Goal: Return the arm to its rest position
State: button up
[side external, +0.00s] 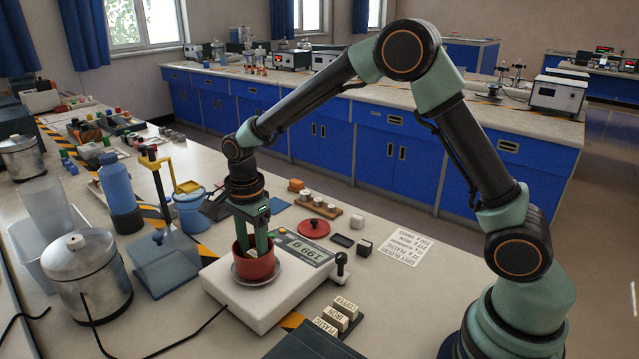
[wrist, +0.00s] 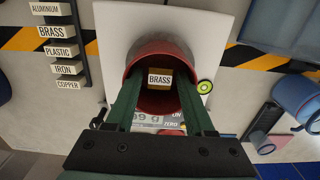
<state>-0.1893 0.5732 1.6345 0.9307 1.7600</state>
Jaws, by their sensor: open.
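My gripper (side external: 256,236) points straight down, with its two green fingers inside a red cup (side external: 268,266). In the wrist view the fingers (wrist: 160,82) stand apart on either side of a small block labelled BRASS (wrist: 159,79), which lies in the cup. Whether a finger touches the block or the cup wall cannot be told. The cup sits on the round pan of a white scale (side external: 225,291), whose display seems to read 199 g. My arm is bent in a high arch from its base at the right.
A dark rack of labelled slots (side external: 335,318) stands in front of the scale. A blue stand with a post (side external: 166,265), a metal canister (side external: 88,272) and a blue bottle (side external: 117,185) are left. A red lid (side external: 313,228) and small blocks lie behind. The space above is open.

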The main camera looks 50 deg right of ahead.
jog(key=shift+r, duration=3.75)
jog(key=s+d+r+n+t, duration=0.2)
jog(key=s+d+r+n, duration=0.2)
jog(key=s+n, duration=0.4)
jog(key=s+d+r+n+t, duration=0.3)
jog(key=s+d+r+n, duration=0.1)
jog(key=s+n, duration=0.4)
jog(key=shift+s+d+n+t, duration=0.25)
jog(key=shift+d+n+t, duration=0.05)
jog(key=shift+n, duration=0.7)
jog(key=shift+r, duration=0.1)
